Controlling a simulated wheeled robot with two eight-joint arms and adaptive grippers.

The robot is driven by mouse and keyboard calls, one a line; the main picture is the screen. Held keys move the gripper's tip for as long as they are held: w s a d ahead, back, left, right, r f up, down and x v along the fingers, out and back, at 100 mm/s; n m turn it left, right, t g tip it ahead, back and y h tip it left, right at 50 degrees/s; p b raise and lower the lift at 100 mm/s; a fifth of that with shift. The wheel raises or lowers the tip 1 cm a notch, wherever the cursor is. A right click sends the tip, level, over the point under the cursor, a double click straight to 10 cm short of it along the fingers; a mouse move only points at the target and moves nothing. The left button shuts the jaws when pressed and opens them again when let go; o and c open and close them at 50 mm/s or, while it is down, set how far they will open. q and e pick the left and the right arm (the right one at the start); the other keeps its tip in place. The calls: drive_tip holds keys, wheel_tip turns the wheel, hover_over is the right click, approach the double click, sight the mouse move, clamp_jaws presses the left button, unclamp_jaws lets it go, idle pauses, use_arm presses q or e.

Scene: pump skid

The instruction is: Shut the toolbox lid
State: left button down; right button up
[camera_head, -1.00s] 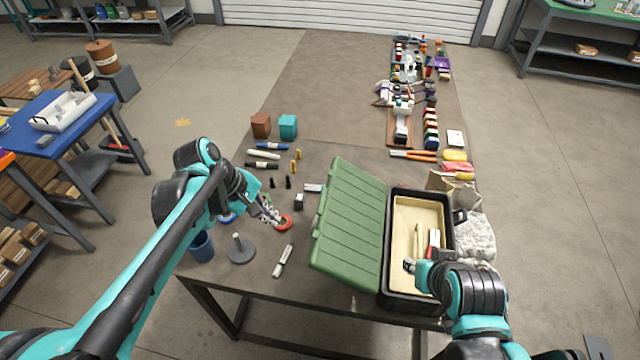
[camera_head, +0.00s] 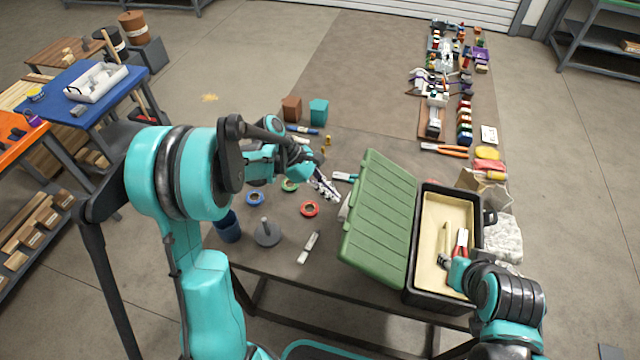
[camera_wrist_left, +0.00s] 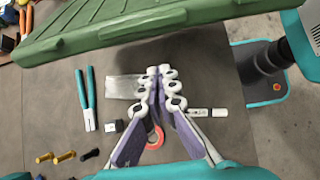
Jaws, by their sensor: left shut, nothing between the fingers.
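The toolbox stands at the right of the table, with its green lid (camera_head: 378,218) swung open toward the left. Its black body (camera_head: 411,285) has a beige inside (camera_head: 440,215) holding a red-handled tool (camera_head: 461,240). My left gripper (camera_head: 330,190) is shut and empty, just left of the lid's outer edge. In the left wrist view its fingers (camera_wrist_left: 160,90) meet below the green lid (camera_wrist_left: 140,20), which crosses the top; I cannot tell whether they touch. My right gripper (camera_head: 445,264) is over the toolbox's near end, its fingers mostly hidden by its own arm.
A red tape ring (camera_head: 309,209), a white marker (camera_head: 308,247) and a grey stand (camera_head: 267,233) lie left of the lid. Teal-handled pliers (camera_head: 345,177) lie behind my left gripper. A crumpled light bag (camera_head: 502,238) is right of the toolbox. Several tools fill the table's far right.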

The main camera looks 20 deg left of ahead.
use_arm(q)
drive_tip(key=shift+d+r, duration=1.2)
drive_tip(key=shift+d, duration=0.25)
drive_tip(key=shift+r, duration=0.1)
